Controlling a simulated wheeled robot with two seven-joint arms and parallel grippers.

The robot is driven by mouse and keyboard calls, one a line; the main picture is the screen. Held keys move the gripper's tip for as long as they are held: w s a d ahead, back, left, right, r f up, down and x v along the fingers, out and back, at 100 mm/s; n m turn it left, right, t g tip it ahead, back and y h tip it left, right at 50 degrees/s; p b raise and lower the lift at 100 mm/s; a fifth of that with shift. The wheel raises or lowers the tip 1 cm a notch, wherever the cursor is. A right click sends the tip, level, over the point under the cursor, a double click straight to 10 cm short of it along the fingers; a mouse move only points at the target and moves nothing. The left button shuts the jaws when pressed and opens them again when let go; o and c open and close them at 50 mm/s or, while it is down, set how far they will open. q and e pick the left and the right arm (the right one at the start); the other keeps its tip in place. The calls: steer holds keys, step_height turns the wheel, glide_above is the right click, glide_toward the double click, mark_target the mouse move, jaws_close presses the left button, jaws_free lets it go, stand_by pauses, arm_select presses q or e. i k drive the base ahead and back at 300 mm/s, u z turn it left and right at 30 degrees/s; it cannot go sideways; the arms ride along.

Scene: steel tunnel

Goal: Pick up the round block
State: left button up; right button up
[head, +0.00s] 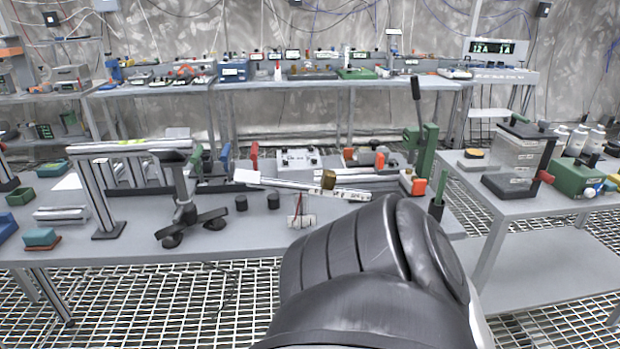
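Several small round pieces lie on the grey workbench (130,250) in the head view, and I cannot tell which is the round block. Two short black cylinders, one on the left (241,203) and one on the right (273,201), stand upright near the middle of the bench. A brass-coloured cylinder (329,180) sits at the metal bar (290,184) behind them. An orange round piece (379,160) is farther back. My large dark arm link fills the lower middle and hides part of the bench's front right.
A black-footed stand (185,200) and a metal frame (103,195) rise on the left of the bench. A green lever press (427,145) stands at the right. A side table (510,203) holds a clear box and bottles. Bare bench top shows at the front left.

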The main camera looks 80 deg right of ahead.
mark_target(273, 199)
steer(key=z, duration=2.15)
